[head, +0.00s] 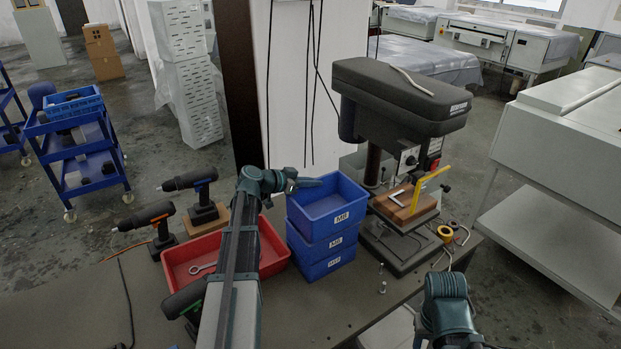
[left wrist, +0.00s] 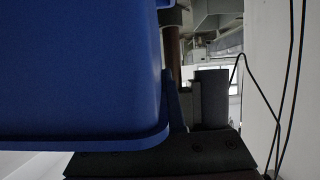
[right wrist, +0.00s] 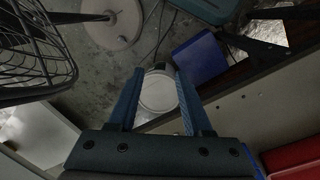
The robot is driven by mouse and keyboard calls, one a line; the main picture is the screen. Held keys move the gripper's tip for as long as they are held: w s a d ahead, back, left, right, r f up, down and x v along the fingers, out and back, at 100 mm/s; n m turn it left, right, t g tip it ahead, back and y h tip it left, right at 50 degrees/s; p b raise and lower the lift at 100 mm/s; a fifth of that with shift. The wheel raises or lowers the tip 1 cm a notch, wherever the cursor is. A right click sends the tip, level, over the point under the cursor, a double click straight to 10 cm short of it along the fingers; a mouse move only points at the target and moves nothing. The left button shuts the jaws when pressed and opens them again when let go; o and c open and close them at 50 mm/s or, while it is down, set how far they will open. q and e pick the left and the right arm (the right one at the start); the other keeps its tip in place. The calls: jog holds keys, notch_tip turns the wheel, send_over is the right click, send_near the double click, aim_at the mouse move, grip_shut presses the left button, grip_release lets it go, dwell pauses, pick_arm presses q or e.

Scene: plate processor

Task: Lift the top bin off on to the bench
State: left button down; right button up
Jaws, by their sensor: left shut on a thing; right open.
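A stack of three blue bins stands on the bench. The top bin (head: 328,203) is open, looks empty and carries a label that reads like M8. The middle bin (head: 323,247) and bottom bin (head: 328,266) are below it, and I see no clear gap under the top one. My left gripper (head: 306,183) is at the top bin's back left rim, shut on it. In the left wrist view the top bin (left wrist: 75,70) fills the left side. My right gripper (right wrist: 158,90) is open and empty, with a pale round object beyond its fingers.
A red tray (head: 212,256) with a wrench lies left of the stack, with cordless drills (head: 190,188) behind it. A drill press (head: 400,105) stands close on the right, holding a wooden block and a yellow piece. Small bolts (head: 382,287) lie on the bench (head: 345,306) in front.

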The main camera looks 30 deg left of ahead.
pick_arm(q)
jog(key=s+d, duration=0.6)
jog(key=s+d+r+p, duration=0.1)
jog(key=s+d, duration=0.2)
jog(key=shift+s+d+r, duration=0.1)
jog(key=shift+s+d, duration=0.05)
jog(key=shift+s, duration=0.05)
jog(key=shift+s, duration=0.1)
